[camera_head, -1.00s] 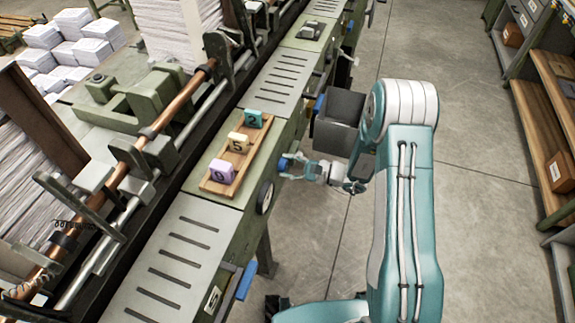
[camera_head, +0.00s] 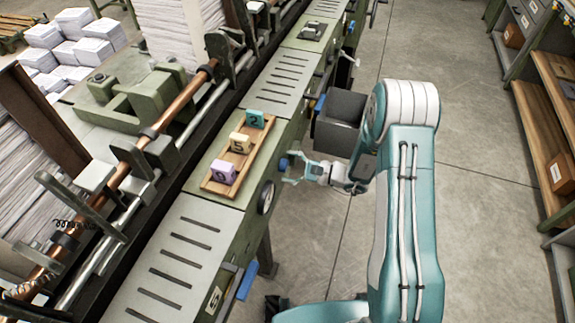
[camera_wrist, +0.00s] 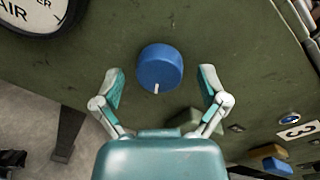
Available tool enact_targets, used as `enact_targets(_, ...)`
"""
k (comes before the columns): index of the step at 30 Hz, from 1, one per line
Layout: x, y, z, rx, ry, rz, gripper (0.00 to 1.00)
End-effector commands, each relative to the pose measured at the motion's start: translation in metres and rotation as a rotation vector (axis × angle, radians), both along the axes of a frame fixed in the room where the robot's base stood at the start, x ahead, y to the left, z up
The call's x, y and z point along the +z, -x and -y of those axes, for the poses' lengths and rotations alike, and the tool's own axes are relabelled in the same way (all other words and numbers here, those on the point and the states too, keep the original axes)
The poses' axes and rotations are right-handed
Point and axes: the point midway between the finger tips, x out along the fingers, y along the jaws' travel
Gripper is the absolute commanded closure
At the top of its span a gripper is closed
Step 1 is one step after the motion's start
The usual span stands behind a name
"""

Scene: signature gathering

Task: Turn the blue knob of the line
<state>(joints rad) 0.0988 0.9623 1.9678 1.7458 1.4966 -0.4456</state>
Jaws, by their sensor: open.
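The blue knob (camera_wrist: 160,68) is a round dial on the green side panel of the line (camera_wrist: 230,60). A white mark on it points toward the bottom of the wrist view. In the head view the knob (camera_head: 284,163) sits on the machine's side, below the wooden tray. My gripper (camera_wrist: 160,84) is open, with one finger left and one right of the knob's lower side. The fingertips look apart from the knob. In the head view my gripper (camera_head: 287,171) is just to the right of the knob, with a small gap.
A gauge (camera_wrist: 38,10) is at the wrist view's upper left. A blue button (camera_wrist: 289,119) and a plate marked 3 (camera_wrist: 297,132) are at the right. A wooden tray (camera_head: 222,187) with numbered blocks lies on top. A dark bin (camera_head: 340,120) is near my arm.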

Motion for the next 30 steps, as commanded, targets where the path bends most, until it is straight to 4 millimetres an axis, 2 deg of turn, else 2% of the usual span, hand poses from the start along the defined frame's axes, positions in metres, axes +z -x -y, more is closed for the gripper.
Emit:
enact_targets(5,0.001,0.005,0.021,-0.005,0.0,0.0,0.07)
enact_targets(12,0.002,0.019,0.07,-0.006,0.001,0.0,0.07)
enact_targets(18,0.003,0.028,0.101,-0.003,0.0,0.0,0.07)
enact_targets(23,0.003,0.032,0.112,-0.001,0.001,0.0,0.07)
enact_targets(30,0.003,0.032,0.113,0.001,0.001,0.0,0.07)
